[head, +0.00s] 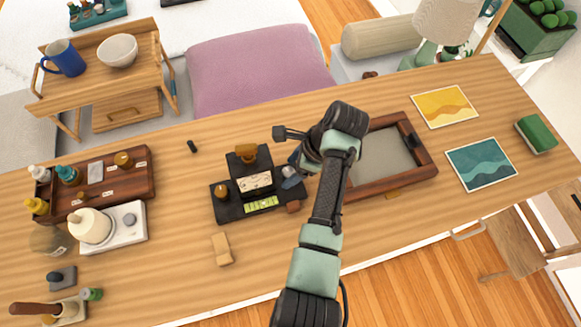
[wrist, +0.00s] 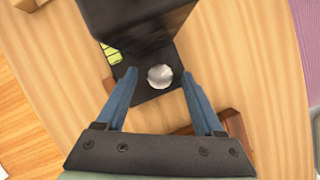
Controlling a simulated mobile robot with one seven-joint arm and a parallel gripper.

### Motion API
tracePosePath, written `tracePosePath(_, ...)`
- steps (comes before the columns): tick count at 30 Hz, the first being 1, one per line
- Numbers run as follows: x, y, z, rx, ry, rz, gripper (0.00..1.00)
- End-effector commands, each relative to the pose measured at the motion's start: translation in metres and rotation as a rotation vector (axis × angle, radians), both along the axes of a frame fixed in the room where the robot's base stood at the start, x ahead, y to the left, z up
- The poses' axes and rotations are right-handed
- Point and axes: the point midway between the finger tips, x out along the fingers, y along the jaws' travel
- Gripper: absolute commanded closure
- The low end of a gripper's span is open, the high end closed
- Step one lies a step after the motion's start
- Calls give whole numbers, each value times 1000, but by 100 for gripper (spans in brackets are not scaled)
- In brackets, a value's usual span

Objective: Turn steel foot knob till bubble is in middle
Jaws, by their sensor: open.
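The steel foot knob (head: 290,171) is a round silvery knob at the right end of a black levelling base (head: 231,211). In the wrist view the knob (wrist: 160,76) shows between the tips of my blue fingers, with gaps on both sides. My gripper (wrist: 160,80) is open and appears not to touch it. A yellow-green bubble vial (head: 261,204) lies along the base's front edge; its end also shows in the wrist view (wrist: 112,55). The bubble's place is too small to tell. A brass knob (head: 221,191) sits at the base's left end.
A brown framed tray (head: 392,184) lies right of the base, close to my arm. A small reddish-brown block (head: 293,206) sits by the base's right front corner. A tan block (head: 221,249) lies in front. Bare tabletop (head: 175,205) is free to the left.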

Motion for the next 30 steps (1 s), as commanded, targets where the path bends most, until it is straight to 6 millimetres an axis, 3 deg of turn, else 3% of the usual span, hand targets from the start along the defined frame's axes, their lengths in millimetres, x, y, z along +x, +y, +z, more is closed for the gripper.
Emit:
tracePosePath(12,0,4,-8,0,0,0,31)
tracePosePath(24,0,3,-8,0,0,0,100)
tracePosePath(30,1,3,-7,0,-1,17,100)
